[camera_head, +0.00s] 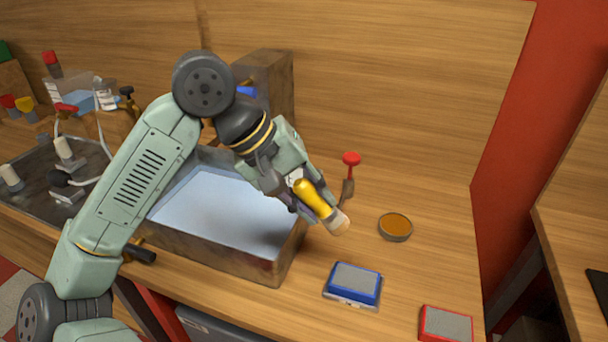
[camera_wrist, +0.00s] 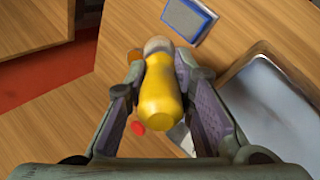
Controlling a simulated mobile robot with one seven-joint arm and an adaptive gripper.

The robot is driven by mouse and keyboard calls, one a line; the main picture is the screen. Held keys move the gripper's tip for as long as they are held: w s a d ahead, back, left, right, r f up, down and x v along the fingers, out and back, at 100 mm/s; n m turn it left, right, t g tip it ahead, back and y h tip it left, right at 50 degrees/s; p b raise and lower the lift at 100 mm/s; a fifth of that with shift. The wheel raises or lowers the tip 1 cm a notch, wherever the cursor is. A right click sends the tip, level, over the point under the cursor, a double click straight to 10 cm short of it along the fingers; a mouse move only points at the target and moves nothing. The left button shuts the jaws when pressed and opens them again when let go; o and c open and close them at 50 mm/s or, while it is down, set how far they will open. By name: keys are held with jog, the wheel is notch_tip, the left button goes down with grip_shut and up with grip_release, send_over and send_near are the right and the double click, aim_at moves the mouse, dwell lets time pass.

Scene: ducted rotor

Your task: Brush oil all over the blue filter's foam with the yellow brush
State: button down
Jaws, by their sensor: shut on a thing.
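The yellow brush (camera_head: 313,197) is held in my gripper (camera_head: 308,205), with its pale bristles (camera_head: 338,222) pointing down and to the right above the table. In the wrist view, the yellow handle (camera_wrist: 160,92) sits between the two fingers of my gripper (camera_wrist: 163,95). The blue filter (camera_head: 353,284) with grey foam lies flat on the table, below and right of the brush and apart from it. It also shows at the top of the wrist view (camera_wrist: 187,20). A round dish of amber oil (camera_head: 396,226) stands right of the bristles.
A red filter (camera_head: 446,324) with grey foam lies at the front right. A large basin (camera_head: 270,268) stands left of the blue filter. A red-topped tool (camera_head: 351,160) stands upright behind the brush. The wood between dish and filters is clear.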

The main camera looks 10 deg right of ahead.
jog(key=shift+w+f, duration=0.1)
jog(key=shift+w, duration=0.05)
jog(key=shift+s+f+b, duration=0.2)
jog(key=shift+f+b, duration=0.25)
jog(key=shift+f, duration=0.45)
notch_tip(320, 180, down, 3)
jog(key=shift+w+b, duration=0.1)
jog(key=shift+b, duration=0.35)
jog(key=shift+w+a, duration=0.1)
